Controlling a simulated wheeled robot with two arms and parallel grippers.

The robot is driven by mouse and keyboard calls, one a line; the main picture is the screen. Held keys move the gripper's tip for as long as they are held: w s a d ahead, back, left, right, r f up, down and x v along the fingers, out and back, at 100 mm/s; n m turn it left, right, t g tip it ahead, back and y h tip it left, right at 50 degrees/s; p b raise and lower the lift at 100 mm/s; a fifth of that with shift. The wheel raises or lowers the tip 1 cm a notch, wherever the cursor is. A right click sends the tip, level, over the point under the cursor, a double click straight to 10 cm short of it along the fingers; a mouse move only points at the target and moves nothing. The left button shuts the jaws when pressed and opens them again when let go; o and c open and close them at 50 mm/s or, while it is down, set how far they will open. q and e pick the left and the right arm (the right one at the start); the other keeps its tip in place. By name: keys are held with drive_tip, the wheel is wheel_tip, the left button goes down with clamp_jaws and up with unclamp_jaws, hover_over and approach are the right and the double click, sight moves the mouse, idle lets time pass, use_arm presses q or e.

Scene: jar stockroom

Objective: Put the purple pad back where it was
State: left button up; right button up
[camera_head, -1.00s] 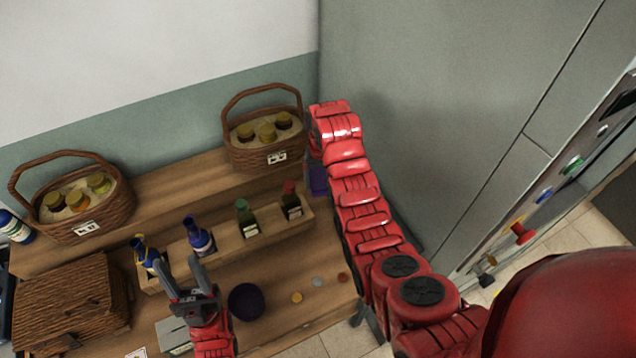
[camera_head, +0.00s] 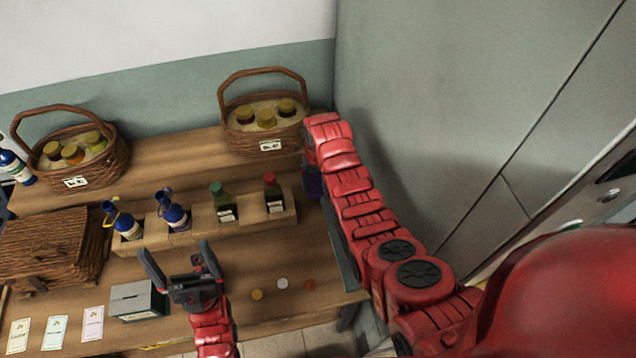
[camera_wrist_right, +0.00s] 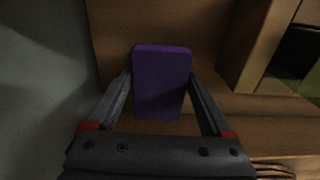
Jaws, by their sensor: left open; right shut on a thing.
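The purple pad (camera_wrist_right: 162,82) stands between the two fingers of my right gripper (camera_wrist_right: 160,92), which is shut on it. In the right wrist view it is upright in front of a wooden panel; I cannot tell whether it touches the wood. In the head view a small part of the pad (camera_head: 314,186) shows beside my right arm, at the right end of the bottle rack. My left gripper (camera_head: 180,262) is open and empty, over the table in front of the rack.
The wooden rack (camera_head: 205,241) holds blue and green bottles. Two wicker baskets (camera_head: 112,160) (camera_head: 262,145) of jars stand on the back shelf. A wicker hamper (camera_head: 45,245), cards (camera_head: 55,330), a grey box (camera_head: 138,299) and small discs (camera_head: 282,284) are on the table. A grey wall (camera_head: 430,110) is close right.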

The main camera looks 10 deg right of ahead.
drive_tip(key=shift+f, duration=0.85)
